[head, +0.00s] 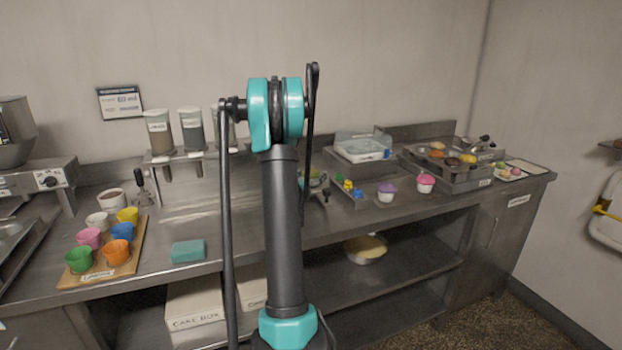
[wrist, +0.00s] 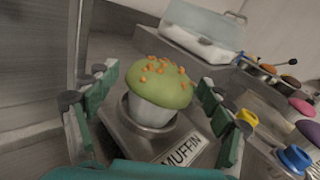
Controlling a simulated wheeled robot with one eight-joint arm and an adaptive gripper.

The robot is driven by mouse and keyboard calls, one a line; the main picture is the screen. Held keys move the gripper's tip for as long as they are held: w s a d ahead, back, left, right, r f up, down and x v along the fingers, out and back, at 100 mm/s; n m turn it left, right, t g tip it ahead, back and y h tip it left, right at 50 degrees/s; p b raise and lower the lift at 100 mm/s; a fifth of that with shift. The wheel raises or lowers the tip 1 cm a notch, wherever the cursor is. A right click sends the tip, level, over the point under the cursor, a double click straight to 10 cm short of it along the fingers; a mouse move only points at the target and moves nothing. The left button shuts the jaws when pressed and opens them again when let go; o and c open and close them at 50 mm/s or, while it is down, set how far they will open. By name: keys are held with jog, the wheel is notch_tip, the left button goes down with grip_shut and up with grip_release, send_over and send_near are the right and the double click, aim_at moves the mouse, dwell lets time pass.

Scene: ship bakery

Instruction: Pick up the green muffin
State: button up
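The green muffin (wrist: 166,83) has orange sprinkles and a pale cup. In the wrist view it stands upright in a metal holder (wrist: 122,142) with a MUFFIN label. My gripper (wrist: 159,82) is open, with one teal-padded finger to the left of the muffin and one to the right. Gaps show between the fingers and the muffin, and I see no contact. In the head view my arm hides most of this spot.
A purple-topped muffin (head: 386,190) and a pink-topped one (head: 425,183) stand to the right on the counter. Small blue and yellow pieces (wrist: 292,158) lie near the holder. A clear-lidded tray (head: 362,151) is behind. Coloured cups sit on a wooden board (head: 135,252) at left.

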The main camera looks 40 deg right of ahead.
jog(key=c, duration=0.9)
jog(key=shift+r, duration=0.1)
